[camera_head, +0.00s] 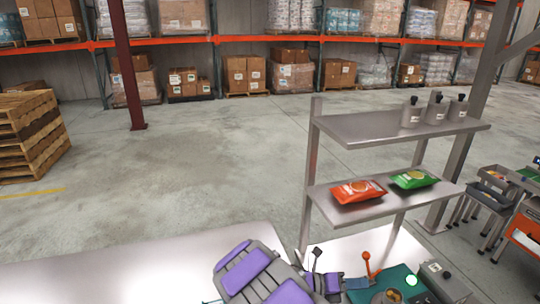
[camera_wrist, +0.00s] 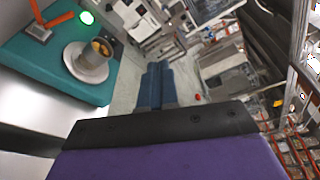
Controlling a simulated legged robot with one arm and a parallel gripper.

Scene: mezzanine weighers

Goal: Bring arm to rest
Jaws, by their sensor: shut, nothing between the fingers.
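My arm is purple and grey and reaches in from the bottom of the head view. My gripper (camera_head: 358,283) is at its far end, just left of a teal surface, and seems clear of it. In the wrist view my gripper (camera_wrist: 156,82) shows as blue fingers pressed together, with nothing between them. It points past the edge of the teal surface, over pale floor. My wrist housing fills the bottom of that view.
The teal weigher surface (camera_wrist: 35,62) holds a cup (camera_wrist: 101,50) on a pale dish, beside an orange lever (camera_wrist: 50,26) and green light (camera_wrist: 86,18). A metal shelf (camera_head: 340,208) with red (camera_head: 358,191) and green (camera_head: 414,179) packets stands behind. Pallets (camera_head: 30,135) stand left.

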